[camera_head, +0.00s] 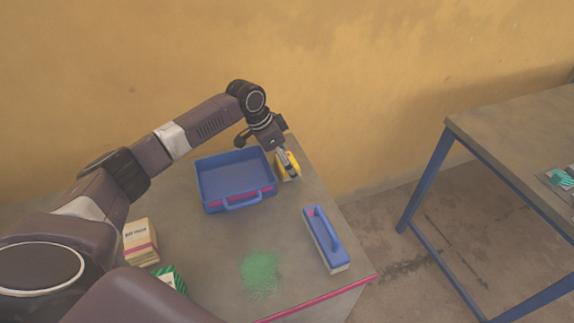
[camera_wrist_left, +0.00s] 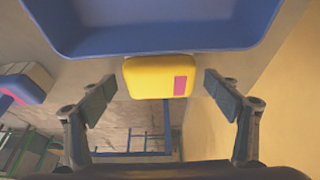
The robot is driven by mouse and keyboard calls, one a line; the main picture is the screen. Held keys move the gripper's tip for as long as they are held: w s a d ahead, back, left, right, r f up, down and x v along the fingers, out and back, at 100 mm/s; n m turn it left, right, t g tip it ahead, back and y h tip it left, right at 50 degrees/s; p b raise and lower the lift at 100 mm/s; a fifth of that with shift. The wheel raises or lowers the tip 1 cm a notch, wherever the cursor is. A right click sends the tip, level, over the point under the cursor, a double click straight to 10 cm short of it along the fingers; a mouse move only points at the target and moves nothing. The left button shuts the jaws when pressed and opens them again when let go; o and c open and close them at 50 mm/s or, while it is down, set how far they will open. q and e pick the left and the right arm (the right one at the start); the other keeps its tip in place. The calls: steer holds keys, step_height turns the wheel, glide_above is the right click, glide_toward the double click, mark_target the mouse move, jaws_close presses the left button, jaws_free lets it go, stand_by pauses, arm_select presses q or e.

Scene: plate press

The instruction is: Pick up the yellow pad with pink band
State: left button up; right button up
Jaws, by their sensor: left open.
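The yellow pad with the pink band (camera_wrist_left: 150,78) lies on the table beside the blue tray (camera_wrist_left: 90,48). In the head view the pad (camera_head: 292,161) shows only in part behind my left gripper (camera_head: 292,174), just right of the tray (camera_head: 207,202). In the left wrist view my left gripper (camera_wrist_left: 162,92) is open, with one finger on each side of the pad and visible gaps between. The pad is not held. My right gripper is in neither view.
A blue-handled brush (camera_head: 318,232) lies on the table to the right, near green powder (camera_head: 261,272). A box with a pink stripe (camera_head: 138,240) and a green packet (camera_head: 172,279) stand at the left front. A second table (camera_head: 500,130) stands apart at right.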

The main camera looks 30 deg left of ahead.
arm_select(q)
steer(key=c, duration=1.2)
steer(key=shift+r, duration=0.1)
steer(key=shift+c, duration=0.2)
step_height(320, 180, up, 20)
steer(key=shift+b, duration=0.45)
